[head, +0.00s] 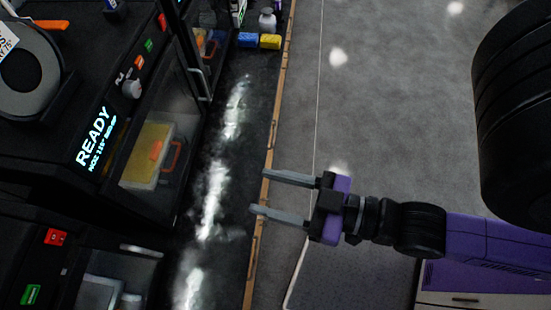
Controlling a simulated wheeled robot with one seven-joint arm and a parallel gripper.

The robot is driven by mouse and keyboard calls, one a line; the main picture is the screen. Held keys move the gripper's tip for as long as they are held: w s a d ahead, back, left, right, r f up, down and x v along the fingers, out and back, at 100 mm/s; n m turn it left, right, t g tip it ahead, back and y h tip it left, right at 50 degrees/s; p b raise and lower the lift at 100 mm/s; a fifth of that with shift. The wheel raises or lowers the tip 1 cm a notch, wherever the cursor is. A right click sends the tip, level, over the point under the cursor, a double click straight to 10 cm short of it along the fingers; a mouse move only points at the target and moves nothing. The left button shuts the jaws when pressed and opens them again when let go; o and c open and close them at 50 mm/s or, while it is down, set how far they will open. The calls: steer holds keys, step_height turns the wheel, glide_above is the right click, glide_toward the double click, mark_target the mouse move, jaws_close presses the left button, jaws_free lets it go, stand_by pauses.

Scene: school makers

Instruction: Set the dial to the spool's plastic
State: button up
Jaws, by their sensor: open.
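The spool (55,72) is a dark reel with a grey inner ring at the left edge, on top of a black machine. Its white label (8,45) is cut off by the picture edge; an "S" and "75°" show, and the plastic's full name is not readable. The dial (131,88) is a small pale knob on the machine's front edge. Lettering that looks like "PLA" is beside it; its pointer direction is too small to tell. My gripper (258,192) is open and empty, well right of and below the dial, over the bench's wooden edge.
A lit screen (94,140) reads "READY" with a nozzle temperature line. The dark bench strip between machine and gripper is clear.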

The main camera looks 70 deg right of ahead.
steer(key=shift+s+f+m+g+h, duration=0.15)
steer(key=shift+s+f+g, duration=0.1)
steer(key=shift+s, duration=0.35)
steer(key=shift+s+f+m+g+h, duration=0.15)
steer(key=shift+s+g, duration=0.1)
steer(key=shift+s, duration=0.3)
step_height(320, 180, down, 8)
steer(key=s+b, duration=0.2)
steer(key=b, duration=0.5)
step_height(320, 180, up, 8)
steer(key=p, duration=0.8)
steer(key=shift+w+d+g+h, duration=0.2)
steer(key=shift+d+g+h, duration=0.1)
steer(key=shift+d, duration=0.1)
